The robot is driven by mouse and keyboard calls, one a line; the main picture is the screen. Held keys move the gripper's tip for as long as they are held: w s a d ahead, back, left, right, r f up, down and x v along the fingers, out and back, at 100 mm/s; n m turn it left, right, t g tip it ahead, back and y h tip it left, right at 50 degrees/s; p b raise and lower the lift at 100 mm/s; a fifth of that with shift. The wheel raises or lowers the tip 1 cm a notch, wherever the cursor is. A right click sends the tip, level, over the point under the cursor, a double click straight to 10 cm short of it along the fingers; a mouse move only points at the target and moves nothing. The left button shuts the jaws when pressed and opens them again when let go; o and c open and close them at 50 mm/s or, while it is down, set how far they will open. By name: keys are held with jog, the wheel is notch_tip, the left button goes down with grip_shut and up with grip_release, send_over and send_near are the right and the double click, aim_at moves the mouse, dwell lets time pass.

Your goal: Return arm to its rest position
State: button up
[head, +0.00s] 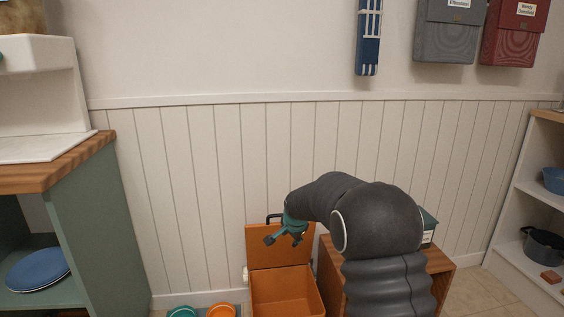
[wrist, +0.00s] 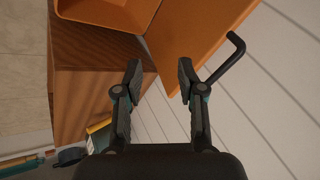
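My gripper (head: 283,238) hangs at the end of my dark arm in the head view, in front of the raised lid of an orange box. In the wrist view my gripper (wrist: 159,78) has its two fingers spread apart with nothing between them. The orange box (head: 287,293) stands open and looks empty in the part I see. Its lid (head: 262,258) leans up toward the wall. A black handle (wrist: 228,58) on the lid is beside the right finger in the wrist view; I cannot tell whether they touch.
A wooden stand (head: 330,272) is beside the box, partly behind my arm. A green cabinet (head: 103,215) with a wooden top is at left. White shelves (head: 520,205) with pots are at right. Wall boxes (head: 446,35) hang above. Green and orange round items (head: 221,311) lie at the bottom.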

jog(key=s+d+r+n, duration=0.3)
jog(key=s+d+r, duration=0.1)
jog(key=s, duration=1.1)
jog(key=s+d+r+n, duration=0.3)
jog(key=s+d+r, duration=0.1)
jog(key=s, duration=1.2)
jog(key=s+d+r+n+g+h, duration=0.1)
jog(key=s+d+r+n, duration=0.2)
jog(key=s, duration=1.3)
jog(key=shift+d+r+n, duration=0.4)
jog(key=shift+d+r, duration=0.45)
jog(key=shift+r, duration=0.25)
